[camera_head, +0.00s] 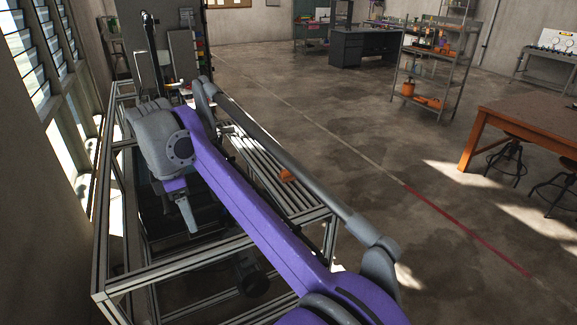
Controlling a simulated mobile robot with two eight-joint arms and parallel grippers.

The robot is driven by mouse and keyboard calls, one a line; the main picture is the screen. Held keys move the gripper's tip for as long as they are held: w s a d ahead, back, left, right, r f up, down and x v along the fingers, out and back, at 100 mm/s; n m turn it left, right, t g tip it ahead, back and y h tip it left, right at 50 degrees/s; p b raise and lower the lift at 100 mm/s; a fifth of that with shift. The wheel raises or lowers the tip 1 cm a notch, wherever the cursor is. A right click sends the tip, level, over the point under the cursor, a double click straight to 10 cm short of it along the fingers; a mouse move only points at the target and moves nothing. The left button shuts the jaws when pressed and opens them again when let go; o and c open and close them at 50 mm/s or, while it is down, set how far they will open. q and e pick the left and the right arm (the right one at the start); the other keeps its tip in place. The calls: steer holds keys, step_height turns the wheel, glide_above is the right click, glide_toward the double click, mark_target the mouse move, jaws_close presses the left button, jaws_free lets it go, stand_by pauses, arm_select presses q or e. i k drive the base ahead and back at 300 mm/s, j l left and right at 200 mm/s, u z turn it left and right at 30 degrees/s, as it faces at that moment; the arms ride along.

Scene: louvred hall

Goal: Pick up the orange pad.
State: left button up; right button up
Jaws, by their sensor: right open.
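A small orange thing (287,175), which looks like the orange pad, lies on the slatted metal rack (303,197) in the middle of the view. My grey and purple right arm crosses in front of the rack and may hide part of the orange thing. My right gripper (188,222) hangs at the far end of that arm, left of the orange thing and apart from it. It points down over the metal frame, open, with nothing seen between its fingers. My left gripper does not show.
A metal profile frame (165,262) with upright posts surrounds the space under my right gripper. Louvred windows line the left wall. An orange table (520,118) with stools stands at the right, and a shelf rack (432,65) stands behind. The floor between is clear.

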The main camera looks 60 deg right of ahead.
mark_target(284, 176)
steer(key=i+l, duration=0.1)
steer(key=l, duration=0.45)
steer(key=i+l, duration=0.1)
steer(key=l, duration=0.45)
steer(key=i+l, duration=0.1)
steer(key=l, duration=0.5)
steer(key=i+l, duration=0.1)
steer(key=l, duration=0.45)
steer(key=i+l, duration=0.1)
steer(key=l, duration=0.45)
